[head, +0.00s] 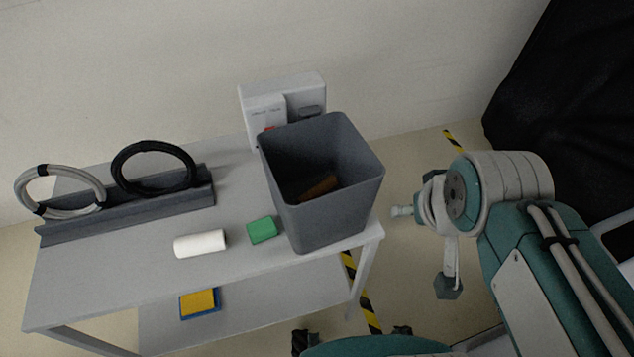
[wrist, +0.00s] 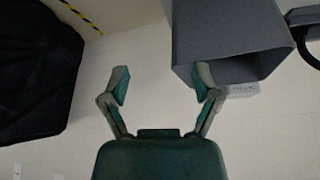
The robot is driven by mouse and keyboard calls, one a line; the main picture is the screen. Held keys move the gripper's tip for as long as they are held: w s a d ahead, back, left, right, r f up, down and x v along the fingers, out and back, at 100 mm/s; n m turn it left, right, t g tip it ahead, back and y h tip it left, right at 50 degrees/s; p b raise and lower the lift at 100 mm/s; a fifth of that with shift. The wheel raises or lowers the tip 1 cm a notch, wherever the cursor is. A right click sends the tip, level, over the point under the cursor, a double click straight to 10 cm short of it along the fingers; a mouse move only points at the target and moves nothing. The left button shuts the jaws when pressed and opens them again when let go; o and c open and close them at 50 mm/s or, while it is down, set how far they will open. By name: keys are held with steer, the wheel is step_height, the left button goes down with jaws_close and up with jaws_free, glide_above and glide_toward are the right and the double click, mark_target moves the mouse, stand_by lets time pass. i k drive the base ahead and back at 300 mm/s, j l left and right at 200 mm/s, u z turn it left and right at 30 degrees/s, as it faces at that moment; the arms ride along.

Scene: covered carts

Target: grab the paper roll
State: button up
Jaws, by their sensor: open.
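The white paper roll (head: 200,243) lies on its side near the front edge of the grey table in the head view. It is left of a green block and the grey bin. My gripper shows in the wrist view (wrist: 162,84) with its two fingers spread apart and nothing between them. In the head view my arm is to the right of the table, beyond the bin, well apart from the roll. The roll is not in the wrist view.
A tall grey bin (head: 324,220) holding a brown item stands at the table's right end. A green block (head: 262,230) lies beside it. A grey rack (head: 130,212) with two cable coils and a white box (head: 312,90) are behind. A black covered cart (head: 560,90) is at right.

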mark_target(209, 240)
steer(key=j+u, duration=0.15)
steer(key=u, duration=0.3)
steer(key=k+j+u, duration=0.1)
steer(key=u, duration=0.8)
steer(key=i+j+z, duration=0.25)
steer(key=j+z, duration=0.3)
steer(key=j, duration=0.15)
steer(key=i+j+z, duration=0.25)
steer(key=j, duration=0.15)
steer(key=k, duration=0.1)
